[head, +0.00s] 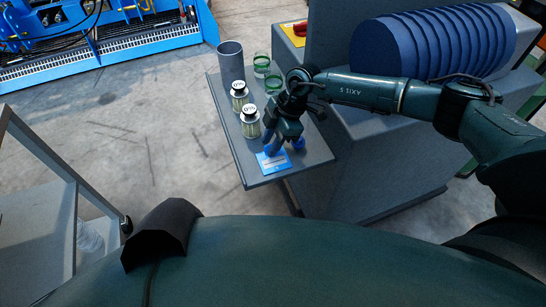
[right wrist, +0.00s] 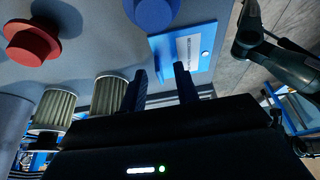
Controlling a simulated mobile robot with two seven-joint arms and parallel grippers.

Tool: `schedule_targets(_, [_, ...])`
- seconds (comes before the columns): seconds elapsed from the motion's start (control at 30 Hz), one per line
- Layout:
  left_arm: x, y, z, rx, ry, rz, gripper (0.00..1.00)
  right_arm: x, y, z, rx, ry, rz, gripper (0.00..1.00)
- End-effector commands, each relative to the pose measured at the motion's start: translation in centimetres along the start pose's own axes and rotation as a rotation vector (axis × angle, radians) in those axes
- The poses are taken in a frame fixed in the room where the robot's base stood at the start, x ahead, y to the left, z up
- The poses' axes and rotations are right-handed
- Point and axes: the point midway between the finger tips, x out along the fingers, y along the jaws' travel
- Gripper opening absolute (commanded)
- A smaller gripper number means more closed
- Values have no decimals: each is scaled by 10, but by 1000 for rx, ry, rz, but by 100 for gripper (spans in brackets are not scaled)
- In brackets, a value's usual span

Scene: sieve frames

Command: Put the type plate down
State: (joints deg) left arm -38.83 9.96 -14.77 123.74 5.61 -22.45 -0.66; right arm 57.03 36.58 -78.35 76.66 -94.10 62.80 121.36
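The type plate (head: 272,163) is a small blue plate with a white label, on the grey table top near its front corner. In the right wrist view the plate (right wrist: 205,52) lies just beyond and partly behind my fingers. My right gripper (head: 283,146) points down at the plate from above. In the wrist view its two dark fingers (right wrist: 161,75) stand apart, with part of the plate showing between them. I cannot tell whether a finger touches the plate. My left gripper is not in view.
A red knob (right wrist: 32,42) and a blue knob (right wrist: 152,10) are near the gripper.

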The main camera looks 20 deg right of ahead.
Motion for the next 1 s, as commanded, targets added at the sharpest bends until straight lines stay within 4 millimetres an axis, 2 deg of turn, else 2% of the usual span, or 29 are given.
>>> schedule_targets(0.03, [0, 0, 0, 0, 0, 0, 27, 0, 0, 0, 0, 0, 0, 28])
schedule_targets(0.4, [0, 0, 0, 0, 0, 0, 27, -1, 0, 0, 0, 0, 0, 0])
schedule_targets(0.87, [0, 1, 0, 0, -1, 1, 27, -2, 1, 0, 0, 1, 1, 0])
schedule_targets(1.0, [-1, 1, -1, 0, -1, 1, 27, -13, 2, -5, -1, 1, 3, 0])
